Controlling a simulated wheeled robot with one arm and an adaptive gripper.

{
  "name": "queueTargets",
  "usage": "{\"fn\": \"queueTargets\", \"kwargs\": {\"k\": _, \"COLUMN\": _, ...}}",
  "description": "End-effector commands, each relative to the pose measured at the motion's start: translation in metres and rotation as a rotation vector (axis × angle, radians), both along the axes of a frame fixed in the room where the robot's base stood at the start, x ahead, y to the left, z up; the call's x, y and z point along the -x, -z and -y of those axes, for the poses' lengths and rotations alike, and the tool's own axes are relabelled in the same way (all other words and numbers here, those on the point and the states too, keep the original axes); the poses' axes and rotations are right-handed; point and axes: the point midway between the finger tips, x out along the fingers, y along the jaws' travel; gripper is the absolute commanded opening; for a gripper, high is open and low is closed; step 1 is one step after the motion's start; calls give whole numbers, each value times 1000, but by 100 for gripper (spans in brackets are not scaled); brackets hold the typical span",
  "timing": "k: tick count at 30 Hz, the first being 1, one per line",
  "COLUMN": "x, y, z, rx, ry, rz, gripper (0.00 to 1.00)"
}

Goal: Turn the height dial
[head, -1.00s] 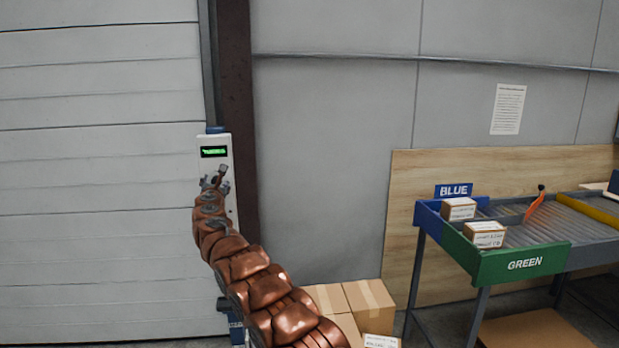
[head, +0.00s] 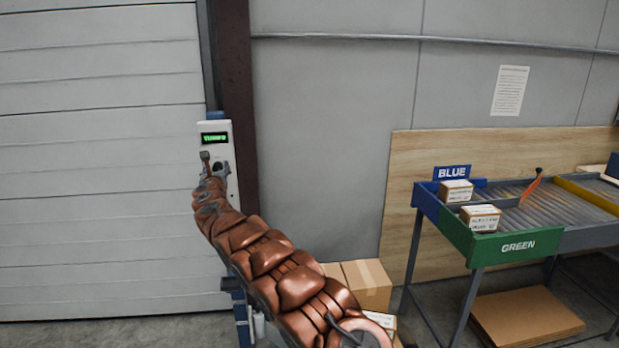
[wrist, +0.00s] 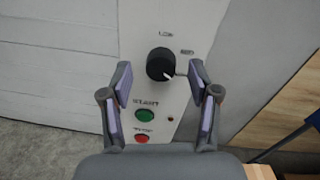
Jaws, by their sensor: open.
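The height dial is a round black knob (wrist: 160,64) with a white pointer mark, on a pale control panel (wrist: 190,35) in the wrist view. The pointer aims to the lower right. A label above it seems to read LOW; another at its upper right is too small to read. My gripper (wrist: 160,90) is open, its two fingers on either side of the knob's lower part in the picture. I cannot tell whether they touch it. In the head view the panel (head: 230,185) has a lit green display (head: 214,138), and my gripper (head: 210,165) is in front of it.
Below the dial are a green button (wrist: 145,116) and a red button (wrist: 142,139). A dark post (head: 238,100) stands behind the panel. Cardboard boxes (head: 368,283) sit on the floor to the right. A roller table with a green end (head: 517,246) stands further right.

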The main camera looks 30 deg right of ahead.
Motion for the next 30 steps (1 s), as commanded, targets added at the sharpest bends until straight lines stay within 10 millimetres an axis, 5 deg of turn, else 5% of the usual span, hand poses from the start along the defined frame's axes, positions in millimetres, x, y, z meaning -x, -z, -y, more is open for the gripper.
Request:
{"fn": "queueTargets", "kwargs": {"k": 26, "x": 59, "y": 4, "z": -13, "rx": 5, "ry": 4, "rz": -3, "gripper": 61}}
{"fn": "queueTargets", "kwargs": {"k": 30, "x": 68, "y": -7, "z": 7, "rx": -51, "ry": 56, "rz": 14, "gripper": 61}}
